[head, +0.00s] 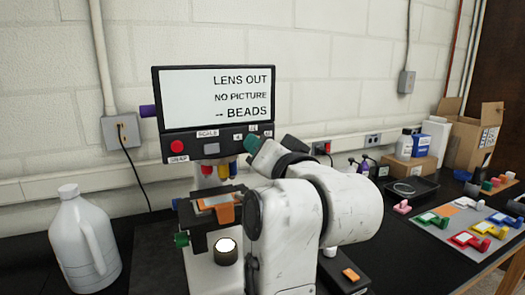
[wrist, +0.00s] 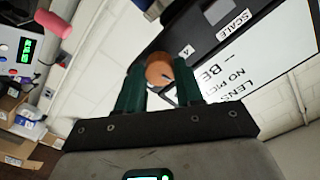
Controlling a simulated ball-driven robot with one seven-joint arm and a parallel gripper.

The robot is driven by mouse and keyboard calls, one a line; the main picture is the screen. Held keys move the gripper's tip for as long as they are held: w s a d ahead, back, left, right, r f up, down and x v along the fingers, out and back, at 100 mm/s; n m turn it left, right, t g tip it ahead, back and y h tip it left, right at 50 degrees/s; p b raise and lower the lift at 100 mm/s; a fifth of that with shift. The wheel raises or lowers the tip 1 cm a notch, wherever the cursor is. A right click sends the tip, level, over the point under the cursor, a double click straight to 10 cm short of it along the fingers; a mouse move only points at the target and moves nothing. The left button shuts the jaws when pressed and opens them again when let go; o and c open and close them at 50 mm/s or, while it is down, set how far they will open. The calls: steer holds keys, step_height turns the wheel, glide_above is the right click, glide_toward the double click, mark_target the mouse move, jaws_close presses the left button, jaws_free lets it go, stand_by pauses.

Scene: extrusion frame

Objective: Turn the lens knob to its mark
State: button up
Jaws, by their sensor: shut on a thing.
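A microscope stands on the bench with a screen (head: 218,97) reading "LENS OUT", "NO PICTURE", "-- BEADS". Below the screen is a dark panel (head: 211,147) with small labels, a red button and a grey button. My gripper (head: 254,145) is at the panel's right end. In the wrist view its two green fingers (wrist: 157,88) are shut on a round orange-brown knob (wrist: 158,69). A small label "4" (wrist: 187,51) is beside the knob. In the head view the knob is hidden by my gripper, and I cannot make out its pointer or mark.
Coloured lens barrels (head: 222,171) hang under the panel above a stage with an orange clip (head: 224,214). A purple knob (head: 147,111) sticks out on the left. A white jug (head: 84,243) stands at left. A dark tray (head: 411,187) and a mat with coloured pieces (head: 463,226) lie at right.

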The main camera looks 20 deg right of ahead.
steer(key=shift+m, duration=1.1)
steer(key=o, duration=1)
steer(key=s+b, duration=0.2)
steer(key=s, duration=0.8)
steer(key=shift+s, duration=0.4)
